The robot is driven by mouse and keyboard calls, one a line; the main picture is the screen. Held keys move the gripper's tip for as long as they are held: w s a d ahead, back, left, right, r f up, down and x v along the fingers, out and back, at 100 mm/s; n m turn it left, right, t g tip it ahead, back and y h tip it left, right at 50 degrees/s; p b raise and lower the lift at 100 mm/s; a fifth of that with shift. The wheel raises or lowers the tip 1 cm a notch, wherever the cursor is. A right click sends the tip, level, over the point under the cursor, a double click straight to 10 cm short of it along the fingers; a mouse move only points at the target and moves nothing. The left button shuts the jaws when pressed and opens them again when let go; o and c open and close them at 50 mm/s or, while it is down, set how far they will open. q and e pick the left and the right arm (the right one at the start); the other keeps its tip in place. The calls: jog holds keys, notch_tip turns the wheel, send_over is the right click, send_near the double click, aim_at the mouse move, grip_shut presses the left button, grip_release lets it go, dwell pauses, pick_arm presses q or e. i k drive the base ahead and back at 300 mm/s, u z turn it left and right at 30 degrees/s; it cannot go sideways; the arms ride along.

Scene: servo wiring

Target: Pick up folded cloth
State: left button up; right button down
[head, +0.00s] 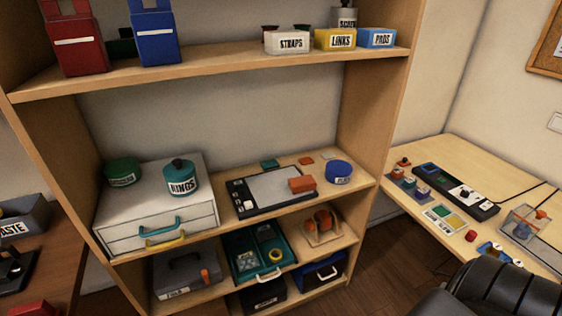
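I cannot pick out a folded cloth for certain. On the middle shelf (347,187), a small flat teal piece (270,163) and a small flat orange-red piece (306,160) lie behind a grey board with a dark frame (262,204). An orange block (302,184) rests on the board's right side. Whether any of these is cloth is too small to tell. Neither of my grippers shows in the head view.
A white drawer unit (150,212) with lidded jars stands left on the middle shelf; a blue jar (338,172) stands right. Trays and boxes fill the lower shelf. A side table (466,147) holds small parts. A black rounded object (500,292) blocks the bottom right corner.

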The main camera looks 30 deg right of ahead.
aim_at(300, 184)
jog(key=z, duration=1.25)
